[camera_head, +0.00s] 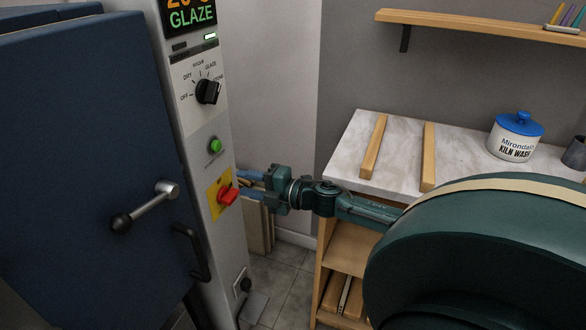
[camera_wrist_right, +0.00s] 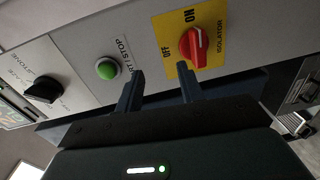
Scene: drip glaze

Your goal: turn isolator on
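The isolator is a red rotary knob (camera_head: 229,196) on a yellow plate (camera_head: 213,205), low on the grey kiln control panel. In the right wrist view the knob (camera_wrist_right: 194,45) carries a white mark, with OFF and ON printed beside it on the plate (camera_wrist_right: 163,28); I cannot tell its setting for certain. My right gripper (camera_head: 243,183) comes in from the right, close to the panel. In the wrist view its two fingers (camera_wrist_right: 160,88) are apart and empty; one is near the knob, the other below the green button. I cannot tell whether either touches. My left gripper is out of view.
The green button (camera_head: 215,146) and black selector dial (camera_head: 208,91) sit above the isolator. The blue kiln door (camera_head: 80,130) with its handle stands at left. A marble-topped shelf unit (camera_head: 399,150) with a kiln wash jar (camera_head: 515,138) stands at right.

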